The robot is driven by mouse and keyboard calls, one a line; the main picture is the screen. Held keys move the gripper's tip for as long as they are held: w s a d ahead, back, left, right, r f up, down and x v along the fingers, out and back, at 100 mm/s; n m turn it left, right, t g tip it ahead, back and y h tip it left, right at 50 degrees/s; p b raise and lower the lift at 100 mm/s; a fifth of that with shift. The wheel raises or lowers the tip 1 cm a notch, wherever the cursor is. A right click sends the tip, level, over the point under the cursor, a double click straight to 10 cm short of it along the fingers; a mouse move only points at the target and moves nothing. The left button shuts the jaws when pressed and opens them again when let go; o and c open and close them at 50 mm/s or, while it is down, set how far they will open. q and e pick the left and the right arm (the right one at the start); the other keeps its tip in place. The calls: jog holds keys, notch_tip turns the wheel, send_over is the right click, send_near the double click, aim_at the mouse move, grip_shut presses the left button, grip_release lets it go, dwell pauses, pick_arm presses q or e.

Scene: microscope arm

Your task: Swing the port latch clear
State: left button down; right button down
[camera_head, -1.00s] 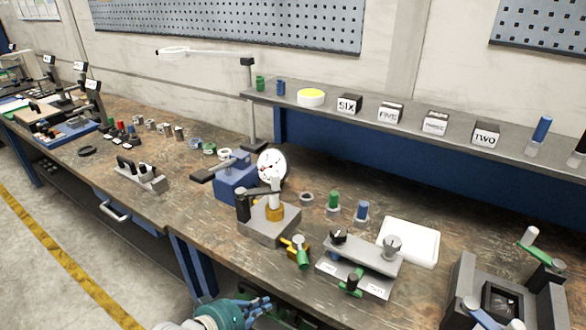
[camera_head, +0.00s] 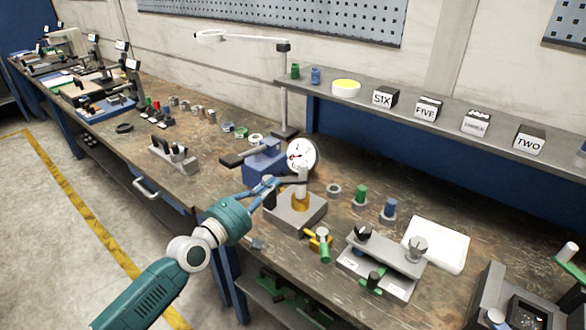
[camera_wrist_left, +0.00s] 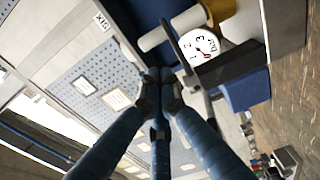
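The likely port latch is a dark lever (camera_head: 286,179) on a grey block (camera_head: 296,215), with a brass collar (camera_head: 301,203), a pale upright cylinder (camera_head: 301,187) and a black knob at the lever's left end. In the head view my left gripper (camera_head: 268,188) is at that knob, its blue fingers overlapping it, so contact is unclear. In the left wrist view the fingertips (camera_wrist_left: 160,76) look close together beside the dark bar (camera_wrist_left: 177,46) and pale cylinder (camera_wrist_left: 165,30). Whether anything is between them is hidden. My right gripper is out of view.
A blue block (camera_head: 262,163) and a dial gauge (camera_head: 302,155) stand just behind the lever. A yellow-and-green part (camera_head: 322,242), green and blue plugs, a grey fixture (camera_head: 380,262) and a white tray (camera_head: 436,245) lie to the right. The bench's front edge runs under my arm.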

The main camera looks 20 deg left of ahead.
pick_arm(q)
jog(key=shift+s, duration=0.1)
jog(key=x, duration=1)
jog(key=shift+d, duration=0.1)
